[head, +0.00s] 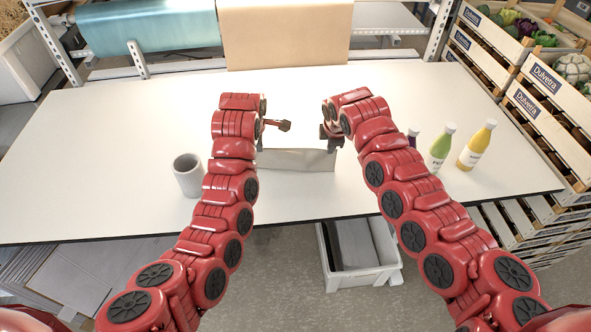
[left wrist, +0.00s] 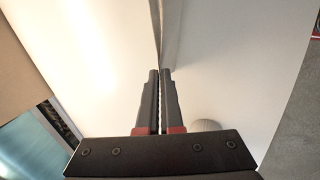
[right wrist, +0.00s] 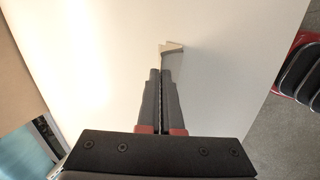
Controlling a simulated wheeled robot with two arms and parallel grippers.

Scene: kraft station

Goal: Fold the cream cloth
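The cream cloth (head: 297,160) is near the front middle of the white table, between my two grippers. It shows as a pale grey-beige band with its front part facing me. In the left wrist view the cloth (left wrist: 170,30) is a narrow strip running away from the fingertips. In the right wrist view a small part of the cloth (right wrist: 174,58) shows at the fingertips. My left gripper (head: 285,126) points right, its fingers nearly together with the cloth at their tips. My right gripper (head: 328,137) is also closed at the cloth; its forearm hides part of it.
A grey cup (head: 188,176) stands left of my left arm. A green bottle (head: 441,148), a yellow bottle (head: 476,146) and a dark bottle (head: 413,137) stand right of my right arm. Dulvetra crates (head: 540,105) border the right. The table's left part (head: 90,150) is clear.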

